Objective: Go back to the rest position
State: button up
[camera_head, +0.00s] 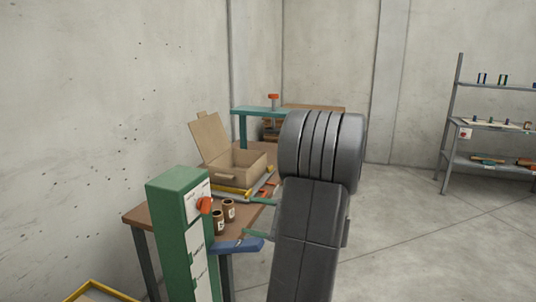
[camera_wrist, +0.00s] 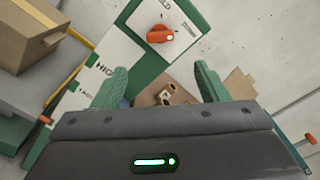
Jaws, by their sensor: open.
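My gripper (camera_head: 248,217) is open and empty, with its two green fingers apart above the near end of the workbench. In the wrist view, the open fingers (camera_wrist: 160,72) point toward a green control post with a white labelled panel. In the head view, this green post (camera_head: 168,235) stands at the left of the fingers, with an orange-red knob (camera_head: 204,205) on its face. The knob also shows in the wrist view (camera_wrist: 160,34), beyond the fingertips. My dark arm hides part of the bench and the floor behind it.
The brown workbench (camera_head: 137,216) carries two brown jars (camera_head: 229,209), a blue piece (camera_head: 237,244) near its edge and an open cardboard box (camera_head: 239,171). A teal frame (camera_head: 243,128) stands behind. A grey shelf (camera_head: 455,120) is at far right. Open floor (camera_head: 400,235) lies between.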

aim_at(210, 205)
jog(key=p+x, duration=0.1)
jog(key=x, duration=1.3)
jog(key=shift+d+f+n+b, duration=0.2)
jog(key=shift+n+b, duration=0.6)
jog(key=shift+n, duration=0.2)
jog(key=n+b, duration=0.2)
jog(key=n, duration=0.4)
jog(key=shift+r+b, duration=0.15)
jog(key=shift+b, duration=0.15)
jog(key=n, duration=0.4)
jog(key=shift+s, duration=0.1)
jog(key=n, duration=0.4)
jog(key=shift+r+p, duration=0.1)
jog(key=shift+p, duration=0.25)
jog(key=shift+s+d, duration=0.15)
jog(key=shift+d, duration=0.4)
